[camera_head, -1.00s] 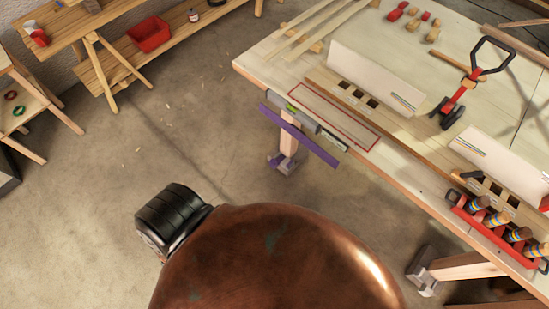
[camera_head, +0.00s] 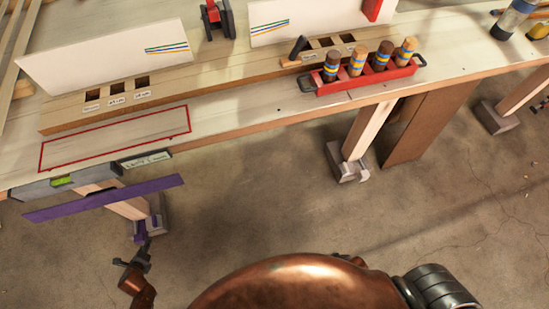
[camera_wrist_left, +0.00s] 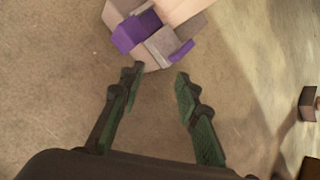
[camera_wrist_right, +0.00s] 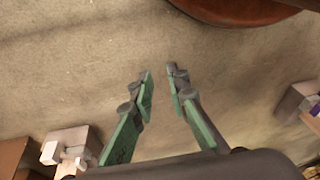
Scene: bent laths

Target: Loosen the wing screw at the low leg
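The bench's left leg (camera_head: 125,207) ends in a grey foot block with purple parts (camera_head: 147,228). In the left wrist view, this block (camera_wrist_left: 160,45) carries a purple piece on its side (camera_wrist_left: 183,53), perhaps the wing screw. My left gripper (camera_wrist_left: 157,76) is open and empty, its tips just short of the block; it shows below the foot in the head view (camera_head: 138,257). The right leg (camera_head: 367,128) has a grey foot block (camera_head: 342,163) with a pale piece. My right gripper (camera_wrist_right: 159,72) is open and empty over bare floor. Which leg is low, I cannot tell.
A grey level with a green vial (camera_head: 62,182) and a purple strip (camera_head: 105,198) sit at the bench's front edge, above the left leg. Floor between the legs (camera_head: 250,180) is clear.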

